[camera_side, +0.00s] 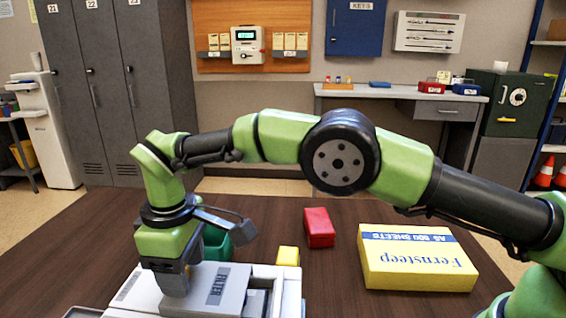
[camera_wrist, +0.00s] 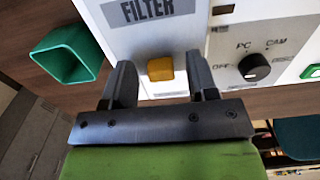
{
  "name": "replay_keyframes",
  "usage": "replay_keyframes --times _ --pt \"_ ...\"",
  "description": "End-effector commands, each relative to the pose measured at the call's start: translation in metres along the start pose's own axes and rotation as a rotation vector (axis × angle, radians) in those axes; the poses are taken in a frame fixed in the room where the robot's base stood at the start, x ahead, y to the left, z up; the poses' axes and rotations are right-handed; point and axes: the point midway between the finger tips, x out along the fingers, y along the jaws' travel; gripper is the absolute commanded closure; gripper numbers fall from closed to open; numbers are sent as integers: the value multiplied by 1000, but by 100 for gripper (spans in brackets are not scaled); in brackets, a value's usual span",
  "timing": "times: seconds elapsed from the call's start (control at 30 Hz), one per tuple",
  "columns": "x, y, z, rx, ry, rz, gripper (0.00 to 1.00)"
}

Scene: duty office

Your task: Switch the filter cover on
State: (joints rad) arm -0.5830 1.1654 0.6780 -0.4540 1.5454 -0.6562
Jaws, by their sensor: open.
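In the wrist view, a pale panel labelled FILTER (camera_wrist: 150,28) has a small amber button or tab (camera_wrist: 160,69) below the label. My gripper (camera_wrist: 160,78) is open, with one dark finger on each side of the amber piece and a gap to both. Whether the fingertips touch the panel I cannot tell. In the side view, my gripper (camera_side: 174,284) points down at the near left end of the pale grey and white machine (camera_side: 291,290); its fingertips are not clearly seen there. A black knob (camera_wrist: 254,68) marked OFF, PC and CAM sits right of the panel.
A green open container (camera_wrist: 68,56) stands close by the machine. A green button (camera_wrist: 311,72) is at the right edge. On the brown table are a yellow block (camera_side: 288,256), a red block (camera_side: 319,228) and a yellow Fernsteep paper pack (camera_side: 415,270). The table's middle back is clear.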

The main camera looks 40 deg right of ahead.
Motion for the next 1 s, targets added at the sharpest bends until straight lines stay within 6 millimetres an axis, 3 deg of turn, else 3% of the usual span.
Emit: replay_keyframes --times 0.23,0.6,1.0 --pt "-1 1 8 -3 -2 1 47" --pt "-1 0 39 3 -1 0 47" --pt "-75 0 38 0 6 2 47"
